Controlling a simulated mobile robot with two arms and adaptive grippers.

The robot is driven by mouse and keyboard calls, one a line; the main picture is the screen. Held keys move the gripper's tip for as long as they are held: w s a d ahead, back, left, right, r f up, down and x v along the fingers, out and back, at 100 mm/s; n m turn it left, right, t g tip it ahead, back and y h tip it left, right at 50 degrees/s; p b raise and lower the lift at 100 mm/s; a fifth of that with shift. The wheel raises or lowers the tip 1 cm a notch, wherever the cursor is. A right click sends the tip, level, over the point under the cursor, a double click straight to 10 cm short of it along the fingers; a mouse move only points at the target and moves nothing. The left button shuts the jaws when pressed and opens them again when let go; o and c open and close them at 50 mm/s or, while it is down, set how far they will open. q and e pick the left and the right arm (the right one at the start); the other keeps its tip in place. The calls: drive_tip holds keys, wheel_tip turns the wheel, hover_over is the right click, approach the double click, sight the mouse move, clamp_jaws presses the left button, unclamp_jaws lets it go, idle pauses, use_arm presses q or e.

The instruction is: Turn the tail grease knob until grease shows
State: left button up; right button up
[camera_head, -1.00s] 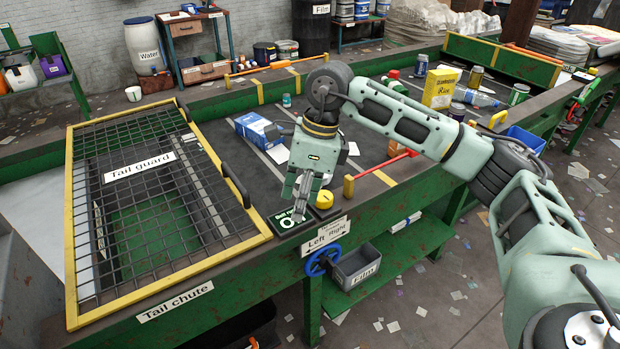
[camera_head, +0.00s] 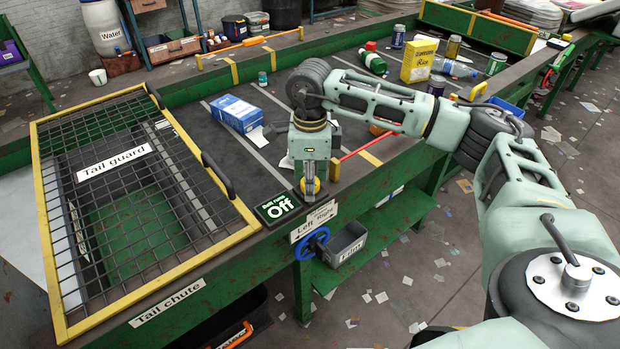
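My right gripper (camera_head: 310,190) points straight down at the table's front edge, just right of the display reading "Off" (camera_head: 279,207). Its fingers are right at a small yellow knob (camera_head: 316,187), which is mostly hidden by them. I cannot tell whether the fingers are closed on the knob or only around it. No grease can be made out there. My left gripper is out of view.
The tail guard mesh (camera_head: 115,155) with its yellow frame lies to the left. A red bar with a yellow end (camera_head: 335,170) stands close to the right of the gripper. A blue handwheel (camera_head: 312,243) and a Left/Right sign (camera_head: 314,221) are below. A blue box (camera_head: 237,113) lies on the belt.

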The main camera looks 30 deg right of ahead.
drive_tip(key=shift+w, duration=0.1)
drive_tip(key=c, duration=0.6)
drive_tip(key=shift+f, duration=0.1)
drive_tip(key=c, duration=0.4)
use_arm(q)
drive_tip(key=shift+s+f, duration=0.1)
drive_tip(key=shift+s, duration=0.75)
use_arm(e)
drive_tip(key=shift+o, duration=0.2)
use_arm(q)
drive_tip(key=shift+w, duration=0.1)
